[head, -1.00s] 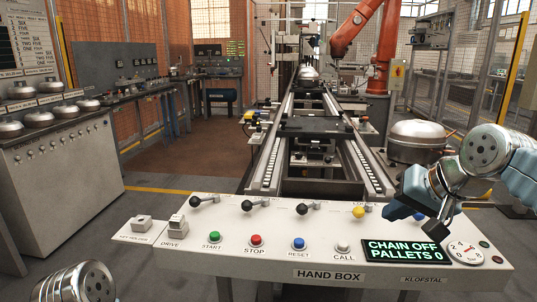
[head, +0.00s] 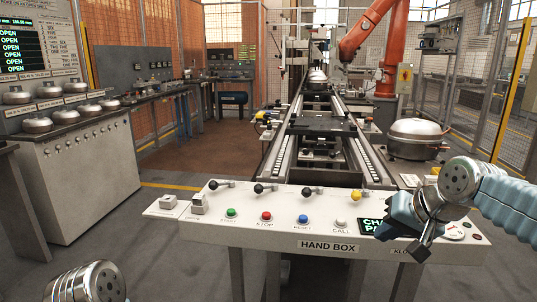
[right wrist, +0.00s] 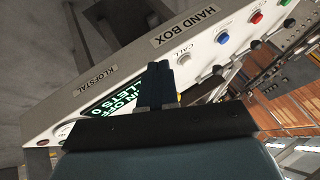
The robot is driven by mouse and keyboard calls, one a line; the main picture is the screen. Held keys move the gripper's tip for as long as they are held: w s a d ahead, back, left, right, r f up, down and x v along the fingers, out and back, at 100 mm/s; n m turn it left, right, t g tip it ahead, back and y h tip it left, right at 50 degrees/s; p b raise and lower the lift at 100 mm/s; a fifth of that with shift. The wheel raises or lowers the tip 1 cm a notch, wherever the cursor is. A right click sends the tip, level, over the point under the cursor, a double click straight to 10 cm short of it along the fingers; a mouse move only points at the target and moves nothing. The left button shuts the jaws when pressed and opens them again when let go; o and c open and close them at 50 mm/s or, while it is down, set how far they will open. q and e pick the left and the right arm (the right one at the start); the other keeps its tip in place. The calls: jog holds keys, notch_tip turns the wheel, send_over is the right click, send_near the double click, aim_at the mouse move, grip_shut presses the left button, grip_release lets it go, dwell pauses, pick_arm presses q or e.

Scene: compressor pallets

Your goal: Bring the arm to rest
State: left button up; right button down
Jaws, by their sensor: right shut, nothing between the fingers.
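My right arm comes in from the right in the head view. Its gripper (head: 420,252) hangs at the front right of the hand box (head: 280,232), in front of the display's right part. In the right wrist view the dark fingers (right wrist: 164,82) are together with nothing between them, and show against the panel beside the green-lettered display (right wrist: 122,95). I cannot tell how far they are from the panel. A silver joint of my left arm shows at the bottom left of the head view; the left gripper is out of view.
The hand box carries black-knobbed levers (head: 262,188), a yellow-knobbed lever (head: 357,195) and coloured buttons (head: 266,216). Behind it runs the conveyor (head: 318,125). A large silver compressor (head: 415,130) stands at the right, an orange robot arm (head: 372,32) further back. Open floor lies at the left.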

jog(key=w+a+f+n+g, duration=0.15)
jog(key=a+f, duration=0.25)
jog(key=f, duration=1.2)
jog(key=a+f+g, duration=0.2)
jog(key=a+f, duration=0.2)
jog(key=f, duration=1.1)
jog(key=s+a+f+g, duration=0.1)
jog(key=s+a+f, duration=0.1)
jog(key=s+f, duration=0.7)
jog(key=s+a+f+g, duration=0.1)
jog(key=s+a+f, duration=0.2)
jog(key=s+f, duration=0.7)
jog(key=shift+s+f+g+y, duration=0.3)
jog(key=shift+f+g+y, duration=0.1)
jog(key=shift+f, duration=0.35)
jog(key=shift+a, duration=0.1)
